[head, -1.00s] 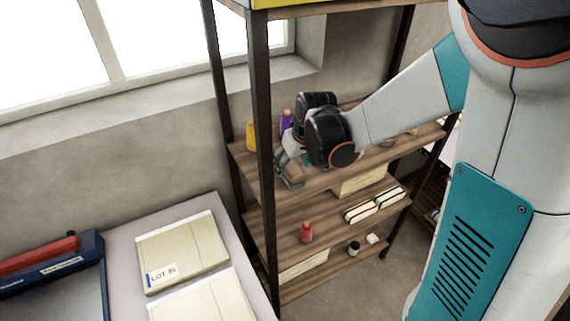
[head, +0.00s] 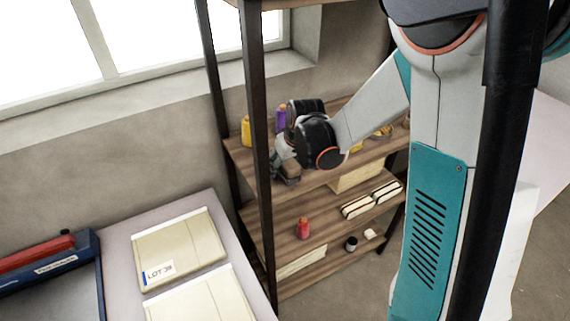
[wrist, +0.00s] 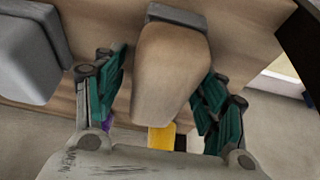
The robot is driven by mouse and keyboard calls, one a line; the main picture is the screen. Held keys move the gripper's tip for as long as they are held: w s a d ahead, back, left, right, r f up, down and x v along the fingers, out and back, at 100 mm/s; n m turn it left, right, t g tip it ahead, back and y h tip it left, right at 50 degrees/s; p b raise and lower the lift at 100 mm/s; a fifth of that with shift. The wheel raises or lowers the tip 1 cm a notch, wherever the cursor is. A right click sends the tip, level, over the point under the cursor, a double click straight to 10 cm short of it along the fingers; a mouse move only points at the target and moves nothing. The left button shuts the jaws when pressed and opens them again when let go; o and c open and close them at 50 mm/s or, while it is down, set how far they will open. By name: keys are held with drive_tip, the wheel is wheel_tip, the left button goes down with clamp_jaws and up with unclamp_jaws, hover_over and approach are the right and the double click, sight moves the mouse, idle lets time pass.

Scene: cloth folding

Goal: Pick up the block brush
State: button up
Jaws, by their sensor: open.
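The block brush (wrist: 170,75) has a tan wooden body and a dark grey strip along one end. In the wrist view it lies between the two teal-padded fingers of my gripper (wrist: 162,88). The fingers are open, one on each side of it. The right finger looks very near its side, and a gap shows at the left one. In the head view my gripper (head: 285,165) is at the left front of an upper wooden shelf (head: 318,178), and the brush is small and partly hidden there.
A grey-white block (wrist: 30,50) with a dark strip lies left of the brush. A yellow bottle (head: 246,131) and a purple bottle (head: 281,118) stand behind my gripper. A dark shelf post (head: 258,130) rises close on the left.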

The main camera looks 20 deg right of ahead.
drive_tip(key=shift+f+b, duration=0.25)
drive_tip(key=shift+b, duration=0.05)
drive_tip(key=shift+c, duration=0.6)
drive_tip(key=shift+s, duration=0.2)
drive_tip(key=c, duration=1.1)
wheel_tip(320, 180, up, 10)
drive_tip(key=shift+w+r+p, duration=0.15)
drive_tip(key=shift+r+p, duration=0.1)
drive_tip(key=shift+p, duration=1)
